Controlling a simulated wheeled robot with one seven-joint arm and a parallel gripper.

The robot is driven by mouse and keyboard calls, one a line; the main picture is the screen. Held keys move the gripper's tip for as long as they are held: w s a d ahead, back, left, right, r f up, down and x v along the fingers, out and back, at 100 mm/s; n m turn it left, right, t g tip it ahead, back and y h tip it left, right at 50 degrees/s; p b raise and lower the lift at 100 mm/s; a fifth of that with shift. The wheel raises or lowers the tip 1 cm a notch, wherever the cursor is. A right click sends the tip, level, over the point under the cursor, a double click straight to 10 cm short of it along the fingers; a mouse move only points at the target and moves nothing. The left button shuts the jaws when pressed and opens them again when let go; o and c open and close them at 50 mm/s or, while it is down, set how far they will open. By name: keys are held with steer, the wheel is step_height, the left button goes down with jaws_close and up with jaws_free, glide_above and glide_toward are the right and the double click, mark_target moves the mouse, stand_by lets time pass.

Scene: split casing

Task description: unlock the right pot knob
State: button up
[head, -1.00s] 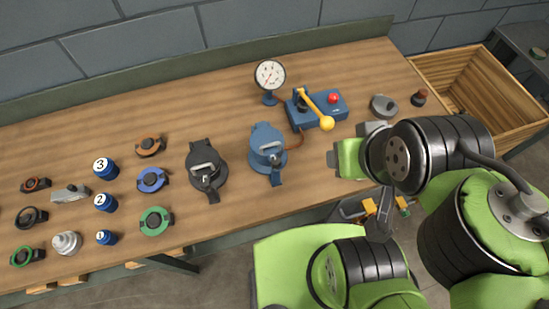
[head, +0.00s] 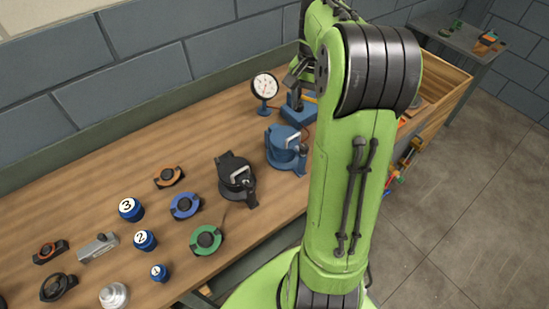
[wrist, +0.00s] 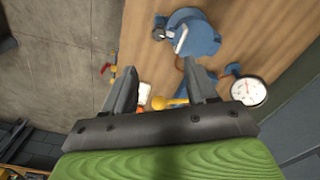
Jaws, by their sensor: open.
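The blue pot (head: 282,158) stands on the bench as the right one of two similar pots, with a pale bar-shaped knob (head: 293,142) on its lid. In the wrist view the blue pot (wrist: 204,38) is at the top, beyond the fingertips, with its knob (wrist: 181,41) showing. The black pot (head: 235,182) stands to its left. My gripper (head: 298,66) is raised over the back of the bench, above the blue lever box. In the wrist view my gripper (wrist: 160,83) is open, its fingers wide apart and apart from the pot. My arm hides part of the bench.
A dial gauge (head: 265,86) stands left of the blue lever box (head: 296,110). The lever's yellow ball (wrist: 160,102) shows between my fingers. Numbered blue cylinders (head: 130,209) and several ring parts stand left. A wooden crate (head: 447,88) is at the right, partly behind my arm.

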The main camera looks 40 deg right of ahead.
mark_target(304, 146)
steer(key=f, duration=0.5)
steer(key=f+b, duration=0.1)
steer(key=f, duration=0.4)
steer(key=f+b, duration=0.1)
steer(key=f, duration=0.5)
steer(key=shift+d+f, duration=0.1)
steer(key=shift+d, duration=0.25)
steer(key=shift+c, duration=0.5)
steer(key=c, duration=1)
